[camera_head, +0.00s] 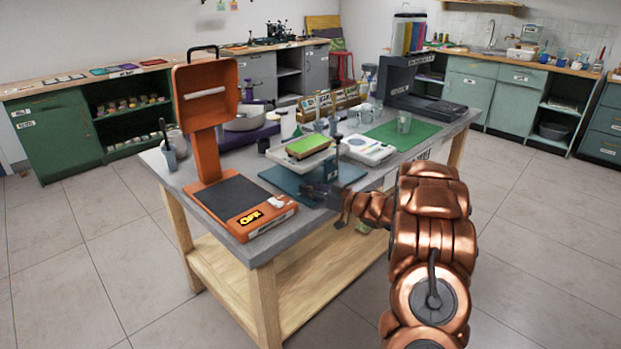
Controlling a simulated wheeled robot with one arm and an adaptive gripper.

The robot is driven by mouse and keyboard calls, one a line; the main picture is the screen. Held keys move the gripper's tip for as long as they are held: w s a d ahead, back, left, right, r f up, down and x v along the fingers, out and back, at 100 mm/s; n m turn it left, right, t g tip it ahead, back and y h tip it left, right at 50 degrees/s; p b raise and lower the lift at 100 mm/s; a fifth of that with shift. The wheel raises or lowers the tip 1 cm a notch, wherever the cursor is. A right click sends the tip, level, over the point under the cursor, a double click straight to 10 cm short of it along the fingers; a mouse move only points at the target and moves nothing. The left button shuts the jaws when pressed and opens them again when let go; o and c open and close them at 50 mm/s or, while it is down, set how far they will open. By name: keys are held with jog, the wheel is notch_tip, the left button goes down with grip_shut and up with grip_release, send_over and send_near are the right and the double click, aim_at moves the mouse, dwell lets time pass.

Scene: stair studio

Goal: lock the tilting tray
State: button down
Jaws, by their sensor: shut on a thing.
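The tilting tray (306,149) is a cream tray with a bright green top, raised on a stand over a teal base (280,178) on the table. It looks slightly slanted. My gripper (322,192) is at the front right of the base, below the tray's near edge. It is shut on a small part of the stand, probably its lock. The dark fingers hide most of that part, so its shape and position cannot be told.
An orange heat press (207,141) stands open left of the tray. A white palette box (367,149), a green mat (402,133) and a dark machine (412,82) are to the right. Jars (333,125) crowd behind.

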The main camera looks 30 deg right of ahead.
jog(key=shift+a+r+n+g+y+p, duration=0.15)
jog(key=shift+n+g+y+p, duration=0.55)
jog(key=shift+y+p, duration=0.4)
jog(key=shift+a+n+y+p, duration=0.1)
jog(key=shift+n+y+p, duration=0.3)
jog(key=c, duration=1.1)
grip_release()
jog(key=shift+s, duration=0.1)
jog(key=v, duration=1.2)
